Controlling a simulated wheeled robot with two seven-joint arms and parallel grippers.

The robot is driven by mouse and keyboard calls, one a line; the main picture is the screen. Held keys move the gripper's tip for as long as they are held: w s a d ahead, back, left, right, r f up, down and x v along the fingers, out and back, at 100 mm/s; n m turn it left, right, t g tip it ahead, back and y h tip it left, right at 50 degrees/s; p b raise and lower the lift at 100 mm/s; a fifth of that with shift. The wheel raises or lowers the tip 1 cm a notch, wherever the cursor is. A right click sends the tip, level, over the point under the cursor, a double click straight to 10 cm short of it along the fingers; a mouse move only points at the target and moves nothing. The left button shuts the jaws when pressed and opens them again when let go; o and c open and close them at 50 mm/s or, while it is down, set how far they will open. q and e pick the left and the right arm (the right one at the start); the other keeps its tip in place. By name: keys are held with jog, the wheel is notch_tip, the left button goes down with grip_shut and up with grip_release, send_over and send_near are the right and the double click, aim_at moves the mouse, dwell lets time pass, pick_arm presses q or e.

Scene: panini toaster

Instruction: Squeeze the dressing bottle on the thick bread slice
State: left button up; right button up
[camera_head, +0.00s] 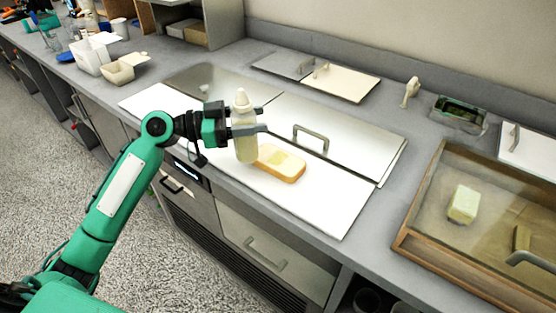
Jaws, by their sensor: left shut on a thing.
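The dressing bottle (245,147) is pale and upright, with a pointed nozzle at its top. My left gripper (248,130) is shut on the bottle around its upper body. The thick bread slice (283,172) lies flat on the white board (328,211), just right of the bottle. A pale yellow patch shows on the slice's top. The bottle covers the slice's left end, and I cannot tell whether its base touches the board. My right gripper is not in view.
A metal lid with a handle (311,138) lies behind the bread. A wooden-framed case (437,253) with a butter block (464,204) stands at right. White containers (118,73) stand at the back left. The board's front right is clear.

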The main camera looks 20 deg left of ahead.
aim_at(235, 102)
pick_arm(q)
jog(key=shift+r, duration=0.15)
jog(key=a+r, duration=0.1)
jog(key=r, duration=0.1)
jog(key=s+r+p, duration=0.1)
jog(key=r, duration=0.2)
jog(key=a+r+p, duration=0.1)
jog(key=r, duration=0.2)
jog(key=shift+s+a, duration=0.15)
jog(key=shift+a, duration=0.2)
jog(key=shift+f, duration=0.1)
